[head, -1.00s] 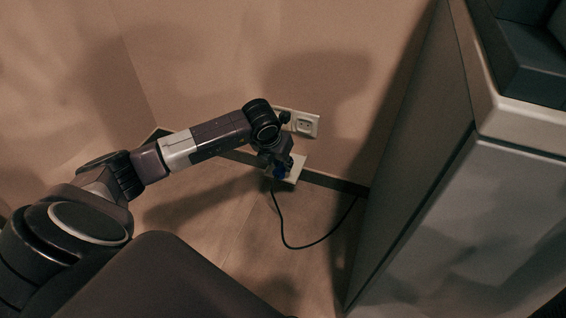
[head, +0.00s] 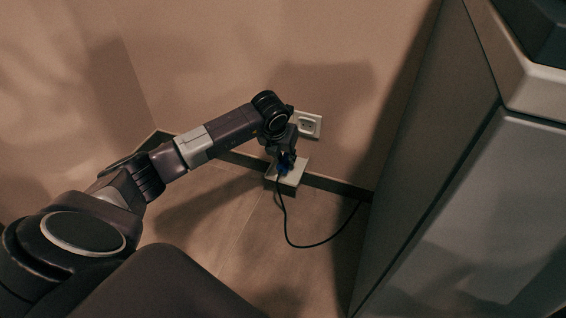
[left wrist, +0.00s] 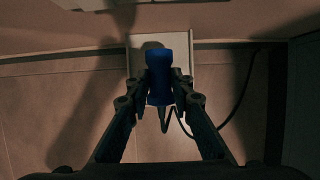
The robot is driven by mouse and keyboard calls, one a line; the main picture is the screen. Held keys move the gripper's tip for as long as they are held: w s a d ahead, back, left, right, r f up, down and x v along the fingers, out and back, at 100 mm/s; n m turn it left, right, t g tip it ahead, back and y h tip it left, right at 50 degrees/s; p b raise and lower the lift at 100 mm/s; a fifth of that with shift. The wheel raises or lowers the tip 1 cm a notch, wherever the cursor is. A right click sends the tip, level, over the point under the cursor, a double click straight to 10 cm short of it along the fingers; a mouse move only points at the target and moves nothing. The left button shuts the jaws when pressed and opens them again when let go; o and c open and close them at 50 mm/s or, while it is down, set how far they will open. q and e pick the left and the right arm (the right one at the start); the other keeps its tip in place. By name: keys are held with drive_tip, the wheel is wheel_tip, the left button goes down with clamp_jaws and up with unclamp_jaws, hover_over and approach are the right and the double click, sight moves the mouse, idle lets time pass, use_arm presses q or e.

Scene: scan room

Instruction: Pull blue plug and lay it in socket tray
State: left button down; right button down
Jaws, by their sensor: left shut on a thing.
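The blue plug (left wrist: 159,78) is between the fingers of my left gripper (left wrist: 160,98) in the left wrist view. In the head view the plug (head: 284,167) is a small blue patch, partly hidden by my left gripper (head: 286,160). My left gripper is shut on the plug. The plug is over the white socket tray (left wrist: 180,48), which also shows low by the wall in the head view (head: 290,180). I cannot tell whether the plug touches the tray. My right gripper is not in view.
A white wall socket (head: 308,124) is just above and behind the tray. A dark cable (head: 300,245) loops from the plug across the floor to the right. A grey cabinet (head: 470,200) stands at the right. The floor left of the tray is clear.

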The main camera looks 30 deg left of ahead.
use_arm(q)
drive_tip(key=shift+w+f, duration=0.2)
drive_tip(key=shift+w, duration=0.15)
drive_tip(key=shift+f+b, duration=0.65)
drive_tip(key=shift+f, duration=0.3)
drive_tip(key=c, duration=1.6)
unclamp_jaws()
drive_tip(key=v, duration=1.2)
drive_tip(key=shift+s+f, duration=0.1)
